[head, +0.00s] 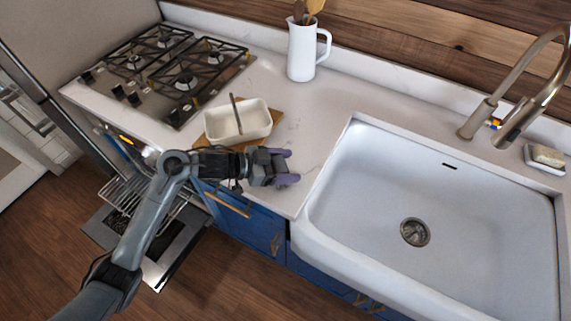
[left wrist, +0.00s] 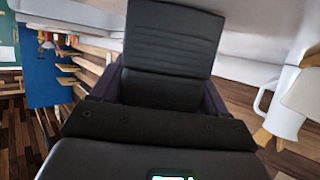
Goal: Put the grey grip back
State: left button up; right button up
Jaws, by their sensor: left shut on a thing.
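My left gripper (head: 284,167) is over the counter's front edge, between the cream dish and the sink. Its purple fingers are shut on a dark grey, ribbed, folded piece, which I take to be the grey grip (head: 264,162). In the left wrist view the grey grip (left wrist: 170,45) fills the middle, between the purple fingers (left wrist: 160,90). Its lower part there is hard to tell from my gripper's dark body. My right gripper is in neither view.
A cream dish (head: 257,119) with a grey stick stands on a wooden board (head: 277,118), behind my gripper. The hob (head: 160,68) is back left, a white jug of utensils (head: 301,52) behind. The sink (head: 345,180) is right. An open drawer (head: 125,145) and oven rack lie lower left.

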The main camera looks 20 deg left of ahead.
pick_arm(q)
jog(key=o, duration=1.1)
jog(key=shift+f, duration=0.15)
jog(key=shift+r, duration=0.2)
jog(key=shift+s+a+r, duration=0.1)
jog(key=shift+s+a, duration=0.05)
jog(key=shift+a, duration=0.1)
jog(key=p+v, duration=0.1)
jog(key=v, duration=1)
jog(key=shift+s+a+r+p, duration=0.1)
jog(key=shift+a+r+p, duration=0.05)
jog(key=shift+p, duration=0.15)
jog(key=shift+a, duration=0.1)
